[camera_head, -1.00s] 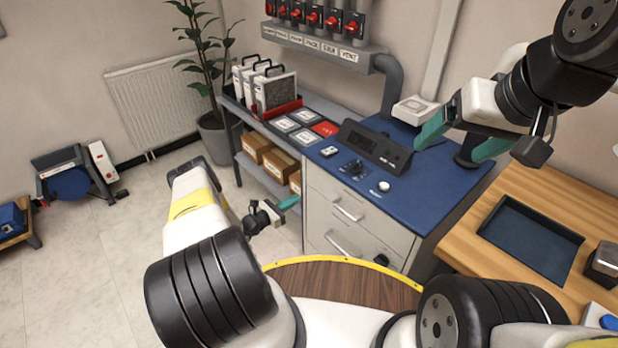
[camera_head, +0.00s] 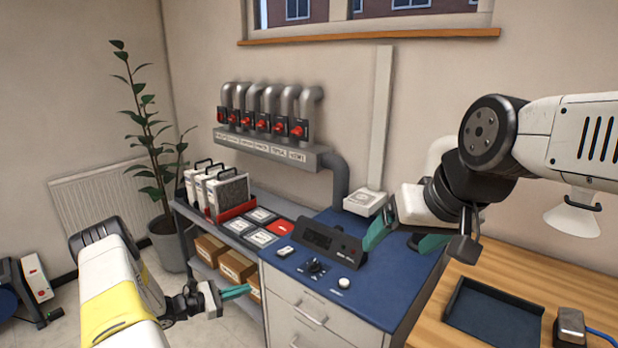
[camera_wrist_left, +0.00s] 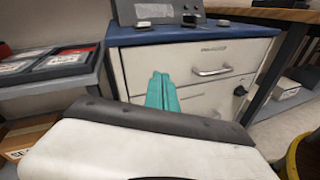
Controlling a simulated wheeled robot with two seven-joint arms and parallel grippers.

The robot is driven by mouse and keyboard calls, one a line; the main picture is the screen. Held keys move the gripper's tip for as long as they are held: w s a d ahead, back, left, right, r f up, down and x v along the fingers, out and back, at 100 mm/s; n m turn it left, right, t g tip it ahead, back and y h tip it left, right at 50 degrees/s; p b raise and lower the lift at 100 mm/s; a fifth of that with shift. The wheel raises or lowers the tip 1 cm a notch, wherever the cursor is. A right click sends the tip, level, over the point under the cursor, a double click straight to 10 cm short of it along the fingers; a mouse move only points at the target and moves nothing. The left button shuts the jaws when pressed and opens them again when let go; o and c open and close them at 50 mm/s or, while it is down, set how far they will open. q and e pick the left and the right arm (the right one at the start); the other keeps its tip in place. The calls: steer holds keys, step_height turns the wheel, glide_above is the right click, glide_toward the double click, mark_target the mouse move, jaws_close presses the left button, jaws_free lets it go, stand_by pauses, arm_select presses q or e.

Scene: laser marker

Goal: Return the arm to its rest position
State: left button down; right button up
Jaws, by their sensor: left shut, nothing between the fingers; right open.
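My left gripper (camera_head: 236,292) is at the lower left in the head view, its teal fingers together and empty. It is in front of the shelf and left of the drawer cabinet (camera_head: 310,312). In the left wrist view its closed teal fingers (camera_wrist_left: 162,92) point toward the cabinet's drawers. My right gripper (camera_head: 403,240) is at the right in the head view, over the blue cabinet top (camera_head: 375,292). Its teal fingers are spread apart with nothing between them.
A dark control box (camera_head: 331,242), a knob (camera_head: 316,267) and a white button (camera_head: 344,283) sit on the blue top. A wooden table (camera_head: 450,330) with a dark tray (camera_head: 495,318) stands at right. A shelf with binders (camera_head: 228,195) and a potted plant (camera_head: 168,245) are at left.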

arm_select(q)
steer(key=s+d+r+m+g+y, duration=0.2)
steer(key=s+d+r+m+g, duration=0.15)
steer(key=r, duration=0.65)
steer(key=s+d+r+m+g+y, duration=0.1)
steer(key=s+d+r+m+g, duration=0.25)
steer(key=r, duration=0.55)
steer(key=s+d+r+m+g+y, duration=0.1)
steer(key=s+d+r+m+y, duration=0.2)
steer(key=r+m, duration=0.5)
steer(key=s+r+m+t+y, duration=0.2)
steer(key=s+r+m+y, duration=0.1)
steer(key=s+r, duration=0.4)
steer(key=s+a+r+m+t+y, duration=0.1)
steer(key=s+r, duration=0.6)
steer(key=s, duration=0.7)
steer(key=m+t+y, duration=0.1)
steer(key=m+t, duration=0.1)
steer(key=m, duration=0.1)
steer(key=shift+s+a+r+m+y, duration=0.2)
steer(key=shift+r+m+y, duration=0.1)
steer(key=shift+r+y, duration=0.1)
